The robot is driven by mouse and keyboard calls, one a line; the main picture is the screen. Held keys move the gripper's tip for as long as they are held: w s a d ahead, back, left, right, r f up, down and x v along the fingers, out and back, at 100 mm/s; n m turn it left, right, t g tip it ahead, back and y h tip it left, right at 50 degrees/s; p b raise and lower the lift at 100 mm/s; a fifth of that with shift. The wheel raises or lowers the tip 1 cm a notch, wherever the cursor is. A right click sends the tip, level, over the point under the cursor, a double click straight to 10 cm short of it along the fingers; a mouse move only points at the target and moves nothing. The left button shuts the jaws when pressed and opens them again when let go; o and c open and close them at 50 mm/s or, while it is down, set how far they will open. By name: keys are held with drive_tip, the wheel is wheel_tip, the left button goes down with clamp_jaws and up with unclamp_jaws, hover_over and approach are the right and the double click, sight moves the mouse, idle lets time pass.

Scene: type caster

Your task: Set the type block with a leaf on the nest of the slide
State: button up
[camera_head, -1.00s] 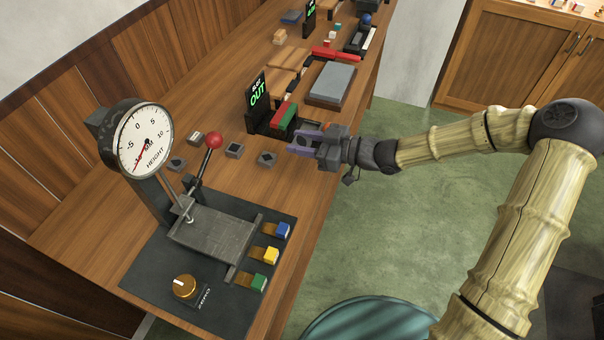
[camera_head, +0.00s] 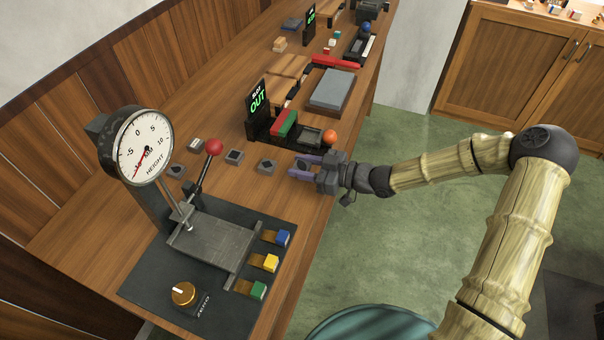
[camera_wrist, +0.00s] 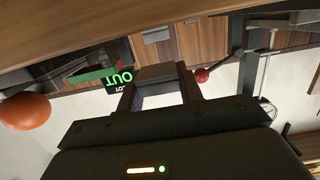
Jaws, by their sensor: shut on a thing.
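My gripper (camera_head: 305,168) is shut on a dark grey type block (camera_head: 303,164), held between its purple fingers near the table's front edge. The block also shows between the fingers in the wrist view (camera_wrist: 160,74); its marking is too small to identify. The slide (camera_head: 262,131), with an OUT sign, red and green parts and an orange ball knob (camera_head: 330,137), lies just behind my gripper. Its grey square nest (camera_head: 309,135) is beside the knob and looks empty. In the wrist view the orange knob (camera_wrist: 25,111) is at the left.
Several other type blocks (camera_head: 234,157) (camera_head: 267,166) lie on the table to the left. A height gauge (camera_head: 145,147) with a red-knobbed lever (camera_head: 214,147) and coloured buttons (camera_head: 270,262) stands in front. A grey slab (camera_head: 333,89) lies behind the slide.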

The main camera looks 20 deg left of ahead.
drive_tip(key=shift+f, duration=1.65)
drive_tip(key=shift+f, duration=0.2)
drive_tip(key=o, duration=1.1)
drive_tip(key=d+r+b, duration=0.1)
drive_tip(key=d+r, duration=0.1)
drive_tip(key=d, duration=1.5)
drive_tip(key=shift+s+r, duration=0.3)
drive_tip(key=shift+s, duration=0.15)
drive_tip(key=shift+d, duration=0.1)
